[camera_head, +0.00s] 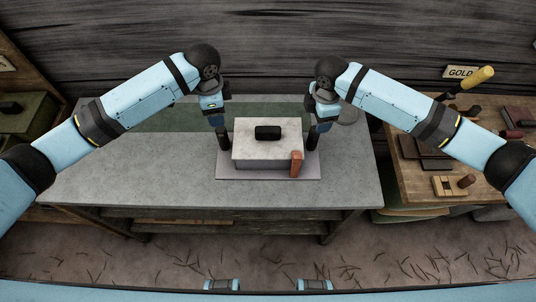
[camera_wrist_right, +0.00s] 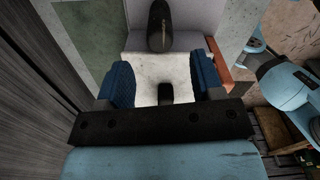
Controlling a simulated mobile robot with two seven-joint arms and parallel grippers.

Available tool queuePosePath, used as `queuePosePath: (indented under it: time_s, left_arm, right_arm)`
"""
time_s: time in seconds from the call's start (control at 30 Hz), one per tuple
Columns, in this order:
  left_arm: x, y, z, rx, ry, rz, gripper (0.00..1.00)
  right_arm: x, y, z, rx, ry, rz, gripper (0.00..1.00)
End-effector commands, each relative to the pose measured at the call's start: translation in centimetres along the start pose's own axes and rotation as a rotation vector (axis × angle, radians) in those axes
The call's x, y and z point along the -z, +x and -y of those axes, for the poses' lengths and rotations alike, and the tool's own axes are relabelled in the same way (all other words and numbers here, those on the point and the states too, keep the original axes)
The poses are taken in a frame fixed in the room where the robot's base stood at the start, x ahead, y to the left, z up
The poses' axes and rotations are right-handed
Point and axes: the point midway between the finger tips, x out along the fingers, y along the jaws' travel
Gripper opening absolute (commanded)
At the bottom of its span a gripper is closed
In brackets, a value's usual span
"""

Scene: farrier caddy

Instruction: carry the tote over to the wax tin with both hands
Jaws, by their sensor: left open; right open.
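The tote, a pale box (camera_head: 268,153) with a black block on top, sits on a lavender-grey base on the grey workbench. A dark upright piece stands at each side of it. My left gripper (camera_head: 213,117) is open at its left side. My right gripper (camera_head: 321,117) is open at its right side. In the right wrist view the right gripper's blue-padded fingers (camera_wrist_right: 163,82) are apart above the pale tote top (camera_wrist_right: 147,68).
A reddish-brown block (camera_head: 296,164) stands at the tote's front right corner. A green mat (camera_head: 165,118) lies along the back of the workbench (camera_head: 110,180). The bench's left part is clear. A wooden table (camera_head: 415,185) with blocks and a yellow-handled tool (camera_head: 476,79) stands at right.

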Motion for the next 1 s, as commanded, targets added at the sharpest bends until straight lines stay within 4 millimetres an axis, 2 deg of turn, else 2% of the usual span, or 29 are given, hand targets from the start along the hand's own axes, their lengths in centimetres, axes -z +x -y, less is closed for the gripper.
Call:
queuePosePath:
  time_s: [0.1, 0.3, 1.0]
  left_arm:
    - [0.0, 0.0, 0.0, 0.000, 0.000, 0.000, 0.61]
    - [0.0, 0.0, 0.0, 0.000, 0.000, 0.000, 0.61]
    - [0.0, 0.0, 0.0, 0.000, 0.000, 0.000, 0.61]
  right_arm:
    - [0.0, -2.1, -0.1, -0.002, 0.000, -0.001, 0.61]
    - [0.0, -3.8, 0.0, 0.000, 0.000, -0.001, 0.61]
    - [0.0, -3.9, 0.0, 0.000, 0.000, -0.001, 0.61]
